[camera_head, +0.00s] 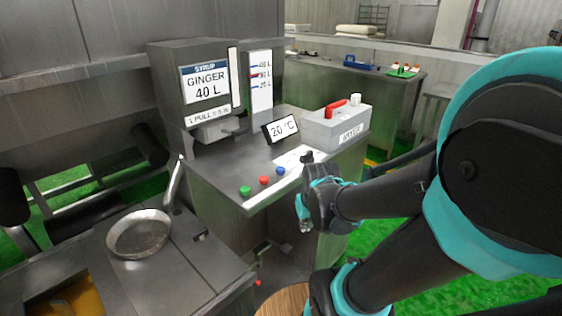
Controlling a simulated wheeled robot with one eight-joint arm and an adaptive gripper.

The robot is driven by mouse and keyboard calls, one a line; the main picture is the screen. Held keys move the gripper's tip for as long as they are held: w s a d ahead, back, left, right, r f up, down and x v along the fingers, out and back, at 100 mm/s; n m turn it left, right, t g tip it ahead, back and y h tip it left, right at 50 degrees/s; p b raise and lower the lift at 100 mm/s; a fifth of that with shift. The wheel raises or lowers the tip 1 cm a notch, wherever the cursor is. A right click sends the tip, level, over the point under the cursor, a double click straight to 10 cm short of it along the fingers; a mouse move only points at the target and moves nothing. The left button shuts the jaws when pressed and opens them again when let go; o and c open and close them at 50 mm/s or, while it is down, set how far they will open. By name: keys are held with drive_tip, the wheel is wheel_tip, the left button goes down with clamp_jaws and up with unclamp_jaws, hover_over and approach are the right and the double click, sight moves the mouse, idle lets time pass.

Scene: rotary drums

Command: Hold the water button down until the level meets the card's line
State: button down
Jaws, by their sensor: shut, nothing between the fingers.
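A green button (245,190), a red button (264,180) and a blue button (280,170) stand in a row along the counter's front edge. I cannot read which is for water. A syrup card (205,82) on the grey cabinet reads "GINGER 40 L". A white level gauge (261,87) beside it has several blue litre marks and a red mark near the middle one; the liquid level is too small to tell. My gripper (305,224) is shut and empty, pointing down in front of the counter, right of and below the blue button, apart from it.
The steel counter (222,176) carries a "20 °C" display (281,128), a white sheet (298,157) and a grey box with a red handle (336,124). A round metal basin (139,235) is at lower left. A bench with small items is behind.

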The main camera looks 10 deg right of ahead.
drive_tip(key=w+a+r+n+g, duration=0.2)
drive_tip(key=w+r+n, duration=0.2)
drive_tip(key=w+r, duration=0.9)
wheel_tip(320, 180, up, 12)
drive_tip(key=n+g, duration=0.2)
drive_tip(key=n, duration=0.1)
hover_over(281, 168)
drive_tip(key=shift+s, duration=0.1)
wheel_tip(281, 168, down, 14)
drive_tip(key=shift+f, duration=0.1)
